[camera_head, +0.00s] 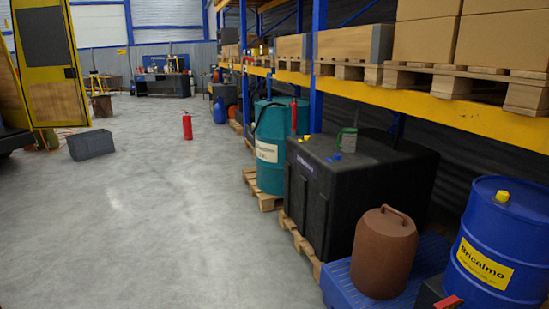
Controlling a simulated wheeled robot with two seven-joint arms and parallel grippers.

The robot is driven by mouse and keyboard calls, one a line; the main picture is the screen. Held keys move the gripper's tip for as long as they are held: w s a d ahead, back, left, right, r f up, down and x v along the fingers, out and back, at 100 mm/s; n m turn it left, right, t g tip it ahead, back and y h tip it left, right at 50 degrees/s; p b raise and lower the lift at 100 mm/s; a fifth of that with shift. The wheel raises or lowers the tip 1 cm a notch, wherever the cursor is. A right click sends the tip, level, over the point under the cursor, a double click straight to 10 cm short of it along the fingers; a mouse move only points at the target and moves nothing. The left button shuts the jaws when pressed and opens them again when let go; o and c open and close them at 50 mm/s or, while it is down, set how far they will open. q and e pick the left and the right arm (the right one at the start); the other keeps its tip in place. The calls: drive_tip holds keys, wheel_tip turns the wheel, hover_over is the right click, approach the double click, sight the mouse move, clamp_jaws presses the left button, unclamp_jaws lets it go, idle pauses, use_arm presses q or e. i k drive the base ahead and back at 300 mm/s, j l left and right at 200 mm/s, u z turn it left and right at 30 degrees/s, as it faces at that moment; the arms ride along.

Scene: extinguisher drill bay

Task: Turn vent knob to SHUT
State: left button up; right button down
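I cannot make out a knob marked as a vent knob, and no SHUT label is legible. A black box-shaped tank (325,210) stands at the right, with a small yellow part (304,138) and a small blue part (333,157) on top. These parts are too small to tell what they are. A blue drum (502,236) at the right edge has a yellow cap (502,196) on its lid. Neither of my grippers shows in the head view.
A red extinguisher (187,127) stands on the open floor. A dark grey crate (91,145) lies at left. A teal drum (270,150) on a pallet and a brown lidded container (383,255) stand at right, below yellow shelving (440,108). The middle floor is clear.

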sight(503, 196)
drive_tip(key=z, duration=1.5)
drive_tip(key=i+j, duration=0.4)
drive_tip(key=i+j+z, duration=0.15)
drive_tip(key=i+j, duration=0.3)
drive_tip(key=j, duration=0.15)
drive_tip(key=i+j, duration=0.35)
drive_tip(key=j, duration=0.2)
